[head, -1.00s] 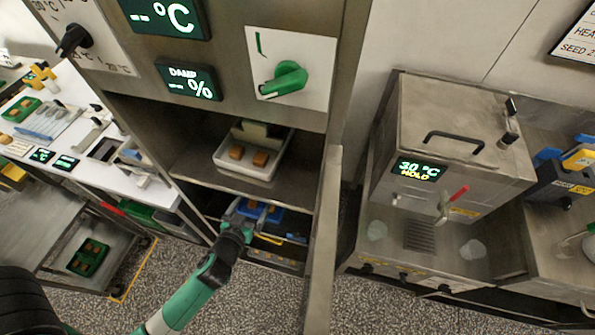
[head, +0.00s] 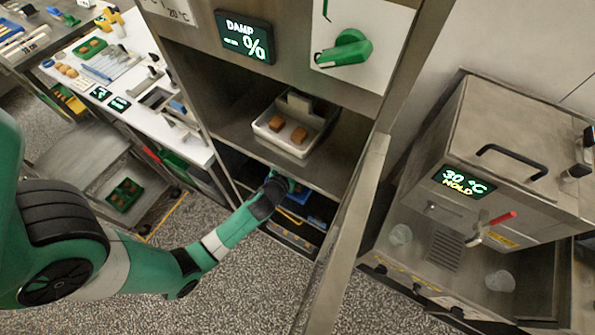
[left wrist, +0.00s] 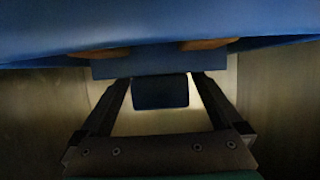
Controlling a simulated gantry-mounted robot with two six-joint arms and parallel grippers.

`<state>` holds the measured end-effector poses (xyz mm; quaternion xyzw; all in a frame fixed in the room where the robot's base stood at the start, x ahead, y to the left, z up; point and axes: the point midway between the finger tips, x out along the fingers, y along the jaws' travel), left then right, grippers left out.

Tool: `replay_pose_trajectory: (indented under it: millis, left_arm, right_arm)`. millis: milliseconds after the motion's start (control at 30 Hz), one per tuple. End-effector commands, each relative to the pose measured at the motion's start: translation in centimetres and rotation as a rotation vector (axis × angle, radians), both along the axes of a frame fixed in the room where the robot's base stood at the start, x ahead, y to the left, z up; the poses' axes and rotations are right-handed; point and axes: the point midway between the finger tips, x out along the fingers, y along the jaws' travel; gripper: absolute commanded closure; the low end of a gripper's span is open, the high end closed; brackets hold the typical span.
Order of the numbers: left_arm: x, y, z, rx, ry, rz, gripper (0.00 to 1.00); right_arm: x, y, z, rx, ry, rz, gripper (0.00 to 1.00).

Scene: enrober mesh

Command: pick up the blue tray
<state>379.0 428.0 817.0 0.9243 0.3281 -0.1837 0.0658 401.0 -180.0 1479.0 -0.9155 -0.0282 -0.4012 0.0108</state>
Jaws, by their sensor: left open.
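The blue tray (head: 317,222) is in the lower part of the open cabinet, partly hidden by my left arm. In the left wrist view the tray (left wrist: 160,30) fills the top of the picture, with brown pieces at its edge. A darker blue tab (left wrist: 160,92) hangs from it between my left fingers. My left gripper (left wrist: 158,86) is open, its fingers on either side of the tab; I cannot tell if they touch it. In the head view my left gripper (head: 285,184) is inside the cabinet and mostly hidden. My right gripper is not in view.
A white tray (head: 268,133) with two brown pieces sits on the shelf above. The open cabinet door (head: 350,225) stands right of my arm. A steel machine (head: 480,150) is at the right. A cart with a green tray (head: 123,196) is at the left.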

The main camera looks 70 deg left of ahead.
Motion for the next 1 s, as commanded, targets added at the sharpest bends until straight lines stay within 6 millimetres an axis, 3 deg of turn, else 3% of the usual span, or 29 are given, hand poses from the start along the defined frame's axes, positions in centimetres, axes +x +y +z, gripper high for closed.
replay_pose_trajectory:
  millis: [133,367,900,1000]
  left_arm:
    - [1.34,1.10,-0.85,0.001,0.001,0.001,0.00]
    - [1.47,1.18,-0.79,0.001,0.001,0.000,0.00]
    - [1.45,1.15,-0.80,0.000,0.000,-0.001,0.97]
    - [1.49,1.16,-0.70,0.002,-0.001,-0.001,1.00]
  right_arm:
    - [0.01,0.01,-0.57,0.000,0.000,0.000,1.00]
    - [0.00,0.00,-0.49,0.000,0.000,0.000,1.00]
    - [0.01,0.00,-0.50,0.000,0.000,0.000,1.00]
    - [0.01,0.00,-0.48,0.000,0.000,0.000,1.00]
